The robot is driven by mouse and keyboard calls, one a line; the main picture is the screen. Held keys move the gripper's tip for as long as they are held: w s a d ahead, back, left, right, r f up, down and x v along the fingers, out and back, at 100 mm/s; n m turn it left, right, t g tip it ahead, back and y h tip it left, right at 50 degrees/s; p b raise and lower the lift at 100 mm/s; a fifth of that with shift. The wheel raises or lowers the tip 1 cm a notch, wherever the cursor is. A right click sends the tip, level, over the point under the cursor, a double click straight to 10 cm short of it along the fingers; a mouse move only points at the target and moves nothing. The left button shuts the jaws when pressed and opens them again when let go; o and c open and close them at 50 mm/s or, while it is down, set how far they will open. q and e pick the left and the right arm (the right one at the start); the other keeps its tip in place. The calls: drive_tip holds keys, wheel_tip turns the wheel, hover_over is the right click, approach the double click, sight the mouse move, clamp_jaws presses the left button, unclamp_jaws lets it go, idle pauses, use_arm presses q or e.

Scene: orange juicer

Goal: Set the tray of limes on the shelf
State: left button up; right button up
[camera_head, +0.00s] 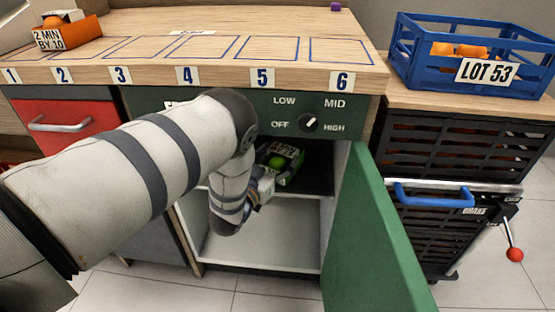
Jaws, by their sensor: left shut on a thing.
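The green tray of limes (292,171) is inside the open cabinet under the counter, at the dark shelf (318,183). A green lime (277,162) shows in it. My left gripper (266,186) reaches into the cabinet and is shut on the near left side of the tray. The forearm and wrist hide part of the tray and the left part of the shelf. I cannot tell whether the tray rests on the shelf or hangs just above it. My right gripper is not in view.
The green cabinet door (372,240) stands open to the right of the opening. A white lower compartment (265,240) is empty where visible. A dial (310,123) sits above the opening. A blue crate of oranges (415,70) stands right, an orange tray (80,35) far left.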

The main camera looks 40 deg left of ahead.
use_arm(q)
drive_tip(key=o, duration=1.3)
drive_tip(key=shift+f, duration=0.1)
drive_tip(key=shift+c, duration=0.2)
